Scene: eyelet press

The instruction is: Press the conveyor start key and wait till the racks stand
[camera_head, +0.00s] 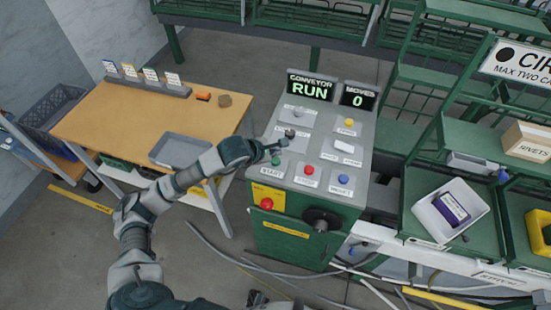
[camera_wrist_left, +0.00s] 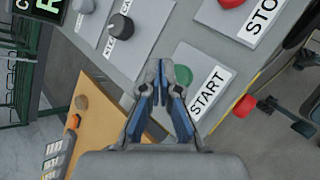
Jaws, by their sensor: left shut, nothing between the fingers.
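The grey control console (camera_head: 330,160) stands in the middle of the head view. Its screen (camera_head: 310,87) reads CONVEYOR RUN, and the counter screen (camera_head: 358,97) reads MOVES 0. The green start key (camera_head: 276,161) is on the console's left side, labelled START. My left gripper (camera_head: 281,144) is shut and empty, with its tips close to this key. In the left wrist view the green start key (camera_wrist_left: 183,76) shows beside the fingertips (camera_wrist_left: 162,70); I cannot tell whether they touch it. Part of what seems my right gripper (camera_head: 258,298) shows at the bottom edge.
A red stop key (camera_head: 308,170) and a blue key (camera_head: 343,179) sit right of the start key. A wooden table (camera_head: 120,120) with a grey tray (camera_head: 180,150) is at left. Green racks (camera_head: 440,110) stand at right, with a white bin (camera_head: 451,212). Cables lie on the floor.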

